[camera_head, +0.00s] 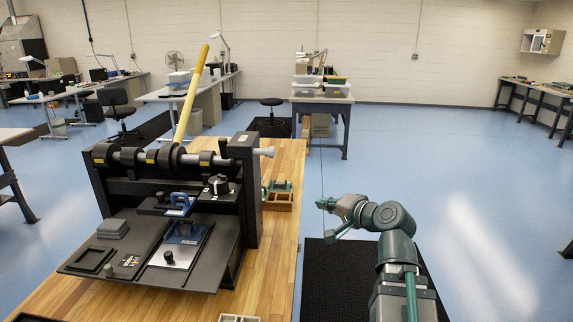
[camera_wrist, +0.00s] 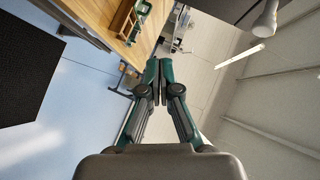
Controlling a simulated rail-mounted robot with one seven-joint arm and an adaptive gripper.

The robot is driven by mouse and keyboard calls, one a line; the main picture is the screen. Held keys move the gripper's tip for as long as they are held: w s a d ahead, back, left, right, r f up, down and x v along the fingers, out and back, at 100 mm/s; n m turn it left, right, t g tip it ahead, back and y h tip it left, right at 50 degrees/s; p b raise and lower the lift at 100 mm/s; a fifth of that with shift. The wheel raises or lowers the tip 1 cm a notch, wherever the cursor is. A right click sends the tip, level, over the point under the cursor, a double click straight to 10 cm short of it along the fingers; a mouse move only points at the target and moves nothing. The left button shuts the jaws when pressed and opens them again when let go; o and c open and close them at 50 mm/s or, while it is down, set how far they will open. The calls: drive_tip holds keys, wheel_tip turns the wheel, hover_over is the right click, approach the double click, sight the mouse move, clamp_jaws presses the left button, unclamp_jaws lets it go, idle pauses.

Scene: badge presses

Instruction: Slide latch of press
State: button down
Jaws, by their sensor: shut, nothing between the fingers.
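The black badge press (camera_head: 175,180) stands on the wooden bench, with a long yellow lever (camera_head: 191,92) rising from its shaft. The shaft's pale end (camera_head: 264,151) sticks out at the right side of the frame. A blue handled part (camera_head: 179,203) and a black knob (camera_head: 219,184) sit in the middle of the press. I cannot tell which part is the latch. My gripper (camera_head: 325,204) is right of the bench, apart from the press, pointing left. In the wrist view my gripper (camera_wrist: 161,62) has its green fingers together and empty.
The floor right of the bench is open, with a black mat (camera_head: 345,275).

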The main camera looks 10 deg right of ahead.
wheel_tip(320, 180, up, 10)
drive_tip(key=s+a+m+t+y, duration=0.1)
drive_tip(key=s+m+t+y, duration=0.1)
drive_tip(key=m+t, duration=0.1)
drive_tip(key=s+a+p+x, duration=0.1)
drive_tip(key=p+x, duration=0.5)
drive_tip(key=x, duration=0.7)
drive_tip(key=shift+a+r+m, duration=0.3)
drive_tip(key=shift+a+m, duration=0.1)
drive_tip(key=shift+a, duration=0.4)
